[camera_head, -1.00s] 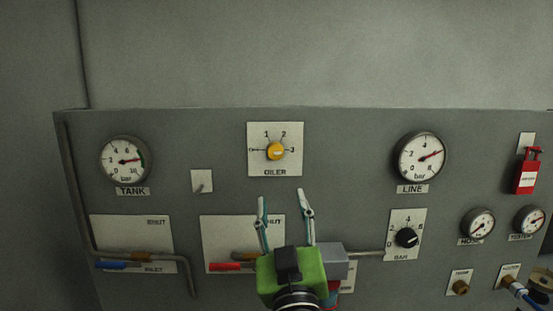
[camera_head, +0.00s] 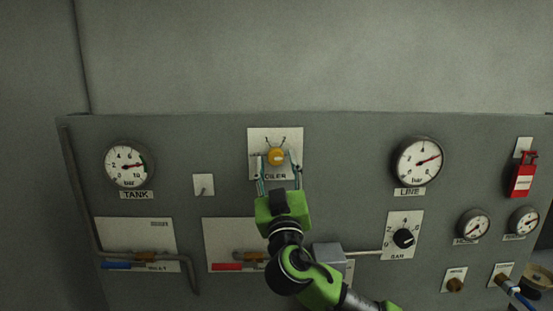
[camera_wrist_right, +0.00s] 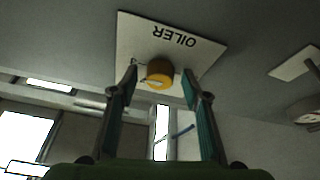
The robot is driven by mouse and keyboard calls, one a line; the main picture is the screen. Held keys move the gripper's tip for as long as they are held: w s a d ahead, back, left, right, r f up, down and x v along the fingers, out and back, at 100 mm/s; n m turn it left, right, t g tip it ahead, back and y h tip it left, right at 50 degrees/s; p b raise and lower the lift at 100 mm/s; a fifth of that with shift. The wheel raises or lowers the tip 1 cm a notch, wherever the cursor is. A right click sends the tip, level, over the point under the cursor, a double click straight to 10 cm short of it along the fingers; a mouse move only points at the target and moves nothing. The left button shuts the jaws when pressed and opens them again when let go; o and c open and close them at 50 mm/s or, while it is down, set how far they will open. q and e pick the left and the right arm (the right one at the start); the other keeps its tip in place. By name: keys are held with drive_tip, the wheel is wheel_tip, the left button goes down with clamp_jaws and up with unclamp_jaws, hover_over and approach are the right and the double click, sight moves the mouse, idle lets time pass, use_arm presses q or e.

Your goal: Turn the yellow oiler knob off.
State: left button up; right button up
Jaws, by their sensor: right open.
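The yellow oiler knob (camera_head: 276,156) sits on a white plate (camera_head: 256,137) marked OILER on the grey panel. A pale mark on the knob's face looks roughly level in the head view. My right gripper (camera_head: 277,158) is open, with one finger on each side of the knob's lower part. In the right wrist view the knob (camera_wrist_right: 160,73) shows between the tips of the open right gripper (camera_wrist_right: 160,82), with gaps on both sides. The fingers hide some of the plate's numbers and part of its label. My left gripper is not in view.
The tank gauge (camera_head: 129,166) and a small switch plate (camera_head: 203,185) are left of the oiler. The line gauge (camera_head: 418,162) and black bar knob (camera_head: 404,238) are to the right. Blue (camera_head: 116,266) and red (camera_head: 227,267) valve handles lie below.

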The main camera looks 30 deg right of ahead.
drive_tip(key=c, duration=1.1)
